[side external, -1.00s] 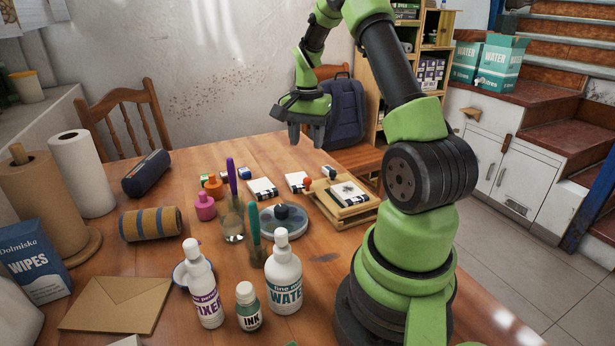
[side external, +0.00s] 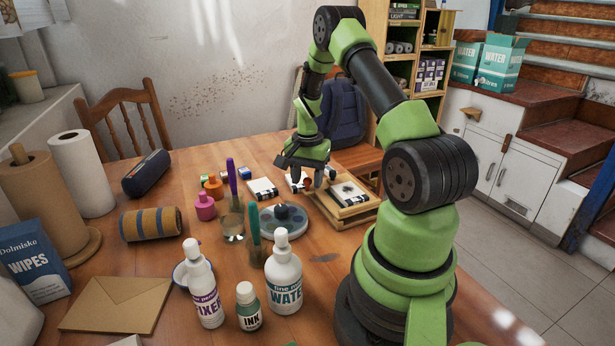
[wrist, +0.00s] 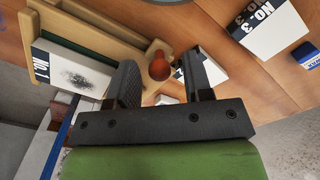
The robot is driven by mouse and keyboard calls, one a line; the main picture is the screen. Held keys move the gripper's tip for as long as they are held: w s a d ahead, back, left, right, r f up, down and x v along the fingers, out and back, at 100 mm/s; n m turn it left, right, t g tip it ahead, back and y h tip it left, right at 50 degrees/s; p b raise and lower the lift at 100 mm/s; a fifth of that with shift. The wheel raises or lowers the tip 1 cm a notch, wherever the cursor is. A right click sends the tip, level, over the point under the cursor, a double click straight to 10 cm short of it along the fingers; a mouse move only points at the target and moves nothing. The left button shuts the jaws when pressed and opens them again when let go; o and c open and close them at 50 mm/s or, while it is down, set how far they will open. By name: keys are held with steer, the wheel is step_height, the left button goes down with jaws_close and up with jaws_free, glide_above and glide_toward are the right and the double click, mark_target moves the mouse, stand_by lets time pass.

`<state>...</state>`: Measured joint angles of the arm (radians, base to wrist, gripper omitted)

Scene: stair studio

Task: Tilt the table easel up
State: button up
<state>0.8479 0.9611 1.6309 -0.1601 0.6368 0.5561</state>
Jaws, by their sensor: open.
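The table easel (side external: 352,212) is a low wooden frame lying nearly flat on the table, right of centre in the side view. It fills the upper left of the wrist view (wrist: 75,28). A white card (wrist: 75,72) marked NO.1 with a dark smudge lies on it. A round red-orange knob (wrist: 159,68) sits at the easel's near edge in the wrist view. My gripper (side external: 314,186) points down beside the easel's left side. In the wrist view my gripper (wrist: 162,75) is open, with the knob between its fingers in the picture; contact cannot be told.
A glass with a purple brush (side external: 231,175), a green brush (side external: 254,235) and bottles (side external: 284,280) stand nearer the camera. A backpack (side external: 345,112) is behind.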

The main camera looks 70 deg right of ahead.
jaws_close()
steer(key=shift+a+r, duration=0.1)
steer(key=shift+r, duration=0.1)
steer(key=s+a+r, duration=0.2)
steer(key=s+r, duration=0.1)
steer(key=r, duration=0.1)
steer(key=shift+a+r, duration=0.3)
stand_by(0.6)
steer(key=shift+s+a+r, duration=0.1)
steer(key=shift+s, duration=0.05)
stand_by(0.5)
jaws_free()
steer(key=shift+r, duration=0.1)
